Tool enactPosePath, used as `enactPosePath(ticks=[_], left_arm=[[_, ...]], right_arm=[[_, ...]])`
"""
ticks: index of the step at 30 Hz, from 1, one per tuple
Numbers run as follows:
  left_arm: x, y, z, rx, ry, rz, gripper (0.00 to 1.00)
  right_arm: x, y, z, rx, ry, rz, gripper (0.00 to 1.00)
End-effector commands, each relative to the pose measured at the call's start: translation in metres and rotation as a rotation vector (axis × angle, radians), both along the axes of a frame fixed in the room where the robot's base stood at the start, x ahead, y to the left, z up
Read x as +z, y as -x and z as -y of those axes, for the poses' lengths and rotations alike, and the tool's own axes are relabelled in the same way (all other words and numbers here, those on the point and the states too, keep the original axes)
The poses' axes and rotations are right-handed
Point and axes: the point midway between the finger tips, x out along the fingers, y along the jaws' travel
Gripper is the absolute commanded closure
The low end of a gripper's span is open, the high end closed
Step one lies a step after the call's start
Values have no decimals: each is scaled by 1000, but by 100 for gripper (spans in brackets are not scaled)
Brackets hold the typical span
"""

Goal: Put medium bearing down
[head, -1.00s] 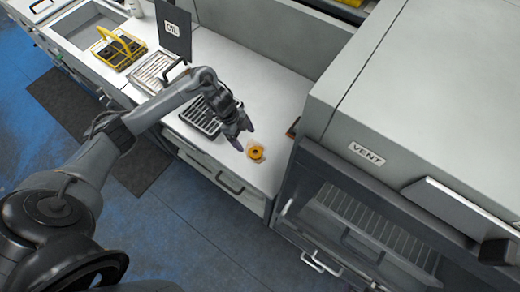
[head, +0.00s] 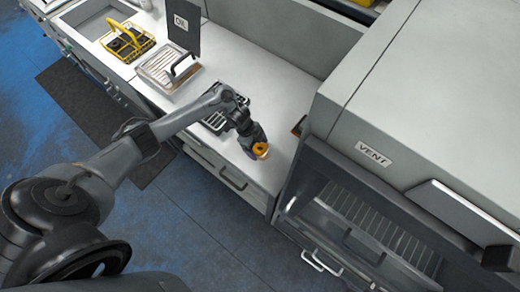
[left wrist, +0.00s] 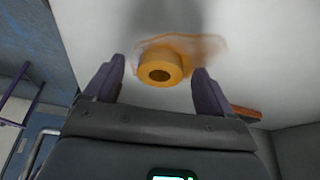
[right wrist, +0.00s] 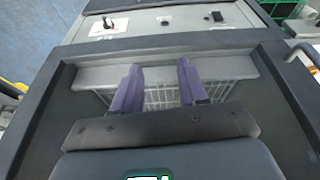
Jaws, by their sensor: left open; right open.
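The medium bearing appears to be the orange ring (left wrist: 160,70) with a dark centre hole, lying on the white counter in the left wrist view. It also shows in the head view (head: 261,149) at the counter's front right. An orange-brown stain surrounds it on the counter. My left gripper (left wrist: 157,85) is open, with its purple fingers on either side of the ring and apart from it. In the head view the left gripper (head: 254,147) is right at the ring. My right gripper (right wrist: 160,75) is open and empty above a unit with a wire rack.
A dark slotted rack (head: 217,121) lies behind my left gripper. A metal tray (head: 168,68), an OIL sign (head: 182,24) and a yellow basket (head: 128,42) stand farther back. The VENT cabinet (head: 400,110) rises to the right. The counter behind the ring is clear.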

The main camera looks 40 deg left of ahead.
Motion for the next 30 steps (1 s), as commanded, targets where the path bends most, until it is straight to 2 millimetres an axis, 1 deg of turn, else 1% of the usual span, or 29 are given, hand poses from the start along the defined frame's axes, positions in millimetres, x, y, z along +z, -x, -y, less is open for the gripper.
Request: enactPosePath(ticks=[4, 15, 18, 26, 30], left_arm=[[0, 0, 0, 0, 0, 0, 16], [1, 0, 0, 0, 0, 0, 73], [1, 0, 0, 0, 1, 1, 86], [2, -1, 0, 0, 1, 1, 87], [9, -1, -1, 1, 0, 2, 87]], right_arm=[[0, 0, 0, -2, -2, 1, 57], [0, 0, 0, 0, 0, 1, 57], [0, 0, 0, 2, 3, 1, 57], [0, 0, 2, 6, 8, 1, 57], [1, 0, 2, 6, 8, 1, 57]])
